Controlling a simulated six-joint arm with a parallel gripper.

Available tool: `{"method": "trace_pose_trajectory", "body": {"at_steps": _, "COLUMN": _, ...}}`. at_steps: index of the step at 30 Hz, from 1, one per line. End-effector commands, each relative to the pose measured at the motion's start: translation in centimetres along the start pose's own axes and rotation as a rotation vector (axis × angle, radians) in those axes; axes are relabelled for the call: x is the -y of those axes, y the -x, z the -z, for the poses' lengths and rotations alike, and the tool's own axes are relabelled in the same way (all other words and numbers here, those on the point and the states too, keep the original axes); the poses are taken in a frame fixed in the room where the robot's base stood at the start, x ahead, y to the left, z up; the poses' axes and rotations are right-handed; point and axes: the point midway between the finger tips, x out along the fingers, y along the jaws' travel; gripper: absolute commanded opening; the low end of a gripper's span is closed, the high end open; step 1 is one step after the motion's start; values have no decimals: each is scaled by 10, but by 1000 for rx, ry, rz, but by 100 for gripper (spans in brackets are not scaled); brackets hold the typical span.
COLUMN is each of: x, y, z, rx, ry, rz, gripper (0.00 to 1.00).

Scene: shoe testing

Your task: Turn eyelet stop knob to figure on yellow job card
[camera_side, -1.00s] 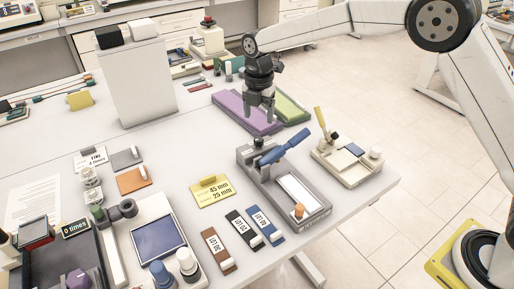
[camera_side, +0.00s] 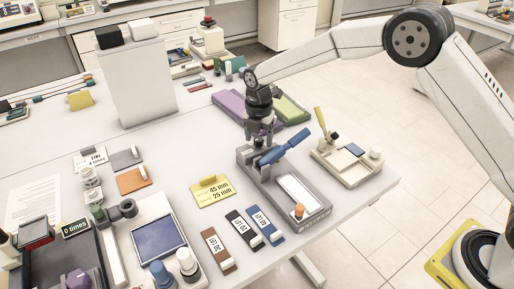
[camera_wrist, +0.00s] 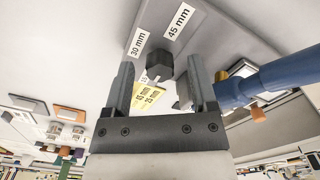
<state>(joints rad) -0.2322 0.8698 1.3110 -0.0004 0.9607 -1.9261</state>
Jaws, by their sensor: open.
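The grey eyelet tool (camera_side: 262,183) stands on the table with a blue lever (camera_side: 286,147) and an orange-tipped part at its front. Its black stop knob (camera_wrist: 159,64) shows in the wrist view, beside labels reading 30 mm (camera_wrist: 138,43) and 45 mm (camera_wrist: 179,20). I cannot tell which mark the knob points to. My gripper (camera_wrist: 165,88) is open, pointing down, with one finger on each side of the knob in that view; contact is not clear. In the side view my gripper (camera_side: 261,141) hides most of the knob. The yellow job card (camera_side: 213,192) reads 45 mm above 25 mm.
The blue lever is close to my right finger in the wrist view. A cream device (camera_side: 346,160) with a yellow handle stands to the right. Brown (camera_side: 219,250), black and blue tagged strips lie in front. A purple block (camera_side: 230,105) and a green one lie behind.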

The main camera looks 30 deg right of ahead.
Motion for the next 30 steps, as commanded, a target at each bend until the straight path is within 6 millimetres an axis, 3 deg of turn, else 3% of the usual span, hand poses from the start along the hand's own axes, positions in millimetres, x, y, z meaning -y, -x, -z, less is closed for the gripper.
{"method": "trace_pose_trajectory", "body": {"at_steps": 6, "x": 0, "y": 0, "z": 0, "rx": 0, "ry": 0, "rz": 0, "gripper": 74}}
{"method": "trace_pose_trajectory", "body": {"at_steps": 8, "x": 0, "y": 0, "z": 0, "rx": 0, "ry": 0, "rz": 0, "gripper": 58}}
{"method": "trace_pose_trajectory", "body": {"at_steps": 13, "x": 0, "y": 0, "z": 0, "rx": 0, "ry": 0, "rz": 0, "gripper": 4}}
{"method": "trace_pose_trajectory", "body": {"at_steps": 14, "x": 0, "y": 0, "z": 0, "rx": 0, "ry": 0, "rz": 0, "gripper": 0}}
{"method": "trace_pose_trajectory", "body": {"at_steps": 30, "x": 0, "y": 0, "z": 0, "rx": 0, "ry": -92, "rz": 0, "gripper": 0}}
